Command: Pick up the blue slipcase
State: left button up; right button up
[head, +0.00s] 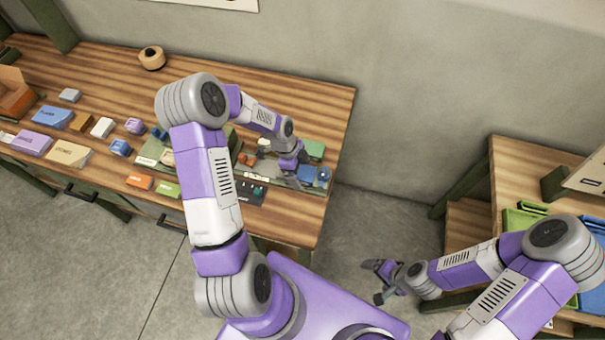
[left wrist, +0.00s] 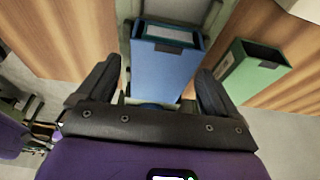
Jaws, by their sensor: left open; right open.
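The blue slipcase (left wrist: 165,68) is an open-topped box standing between the two fingers of my left gripper (left wrist: 159,72) in the left wrist view. The fingers are spread on either side of it, with a gap visible on each side; I cannot tell how deep they reach. In the head view the left gripper (head: 295,170) is over the right end of the long table, beside the blue slipcase (head: 307,173), which is partly hidden. My right gripper (head: 383,280) is open and empty, above the floor left of the right-hand table.
A green slipcase (left wrist: 250,72) stands just right of the blue one in the left wrist view. The long wooden table (head: 320,105) holds several small boxes and cards to the left. A second table (head: 515,165) at right carries green and blue items.

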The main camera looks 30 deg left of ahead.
pick_arm(q)
jog(key=shift+f, duration=0.2)
dwell(0.4)
jog(key=c, duration=1)
